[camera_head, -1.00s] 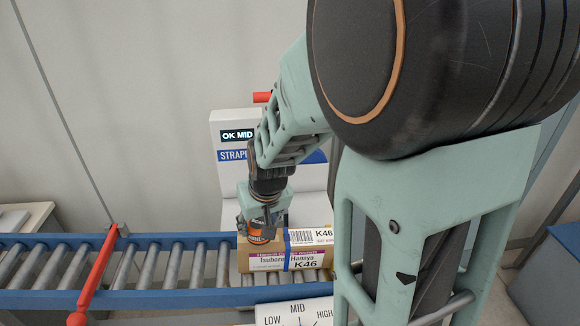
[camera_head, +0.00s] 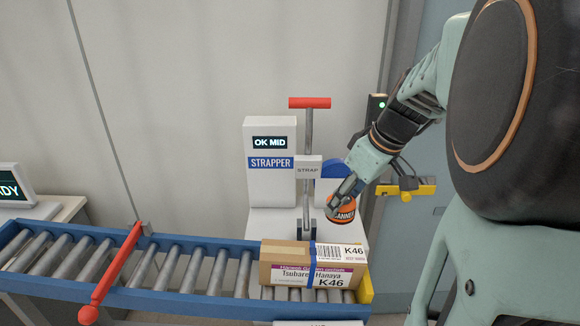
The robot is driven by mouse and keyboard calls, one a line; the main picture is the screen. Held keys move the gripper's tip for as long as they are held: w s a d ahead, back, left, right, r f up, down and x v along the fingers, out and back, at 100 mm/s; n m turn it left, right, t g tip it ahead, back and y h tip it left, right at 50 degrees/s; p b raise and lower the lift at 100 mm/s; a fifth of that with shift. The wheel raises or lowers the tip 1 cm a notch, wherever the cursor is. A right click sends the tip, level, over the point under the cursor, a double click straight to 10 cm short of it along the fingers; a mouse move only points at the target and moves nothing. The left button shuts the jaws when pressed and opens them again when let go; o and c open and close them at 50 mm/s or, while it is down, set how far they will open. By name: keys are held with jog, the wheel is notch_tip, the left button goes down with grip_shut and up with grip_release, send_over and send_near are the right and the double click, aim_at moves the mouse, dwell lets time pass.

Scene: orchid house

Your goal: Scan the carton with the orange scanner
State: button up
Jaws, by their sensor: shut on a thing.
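My gripper (camera_head: 342,202) is shut on the orange scanner (camera_head: 342,213), a round orange body with a dark band lettered "ANNER". The scanner is above and behind the carton's right end, apart from it. The gripper's fingers partly cover the scanner.
The roller conveyor (camera_head: 150,293) has blue rails and a red bar (camera_head: 112,272) across it. Behind stands a white strapper (camera_head: 271,190) reading OK MID, with a red-topped lever (camera_head: 309,103). A yellow bracket (camera_head: 405,190) is on the right. A screen (camera_head: 12,185) stands far left.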

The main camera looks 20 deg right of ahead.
jog(key=shift+f+b, duration=2.5)
jog(key=shift+f, duration=1.7)
jog(key=shift+r+p, duration=2.9)
jog(key=shift+r, duration=2.15)
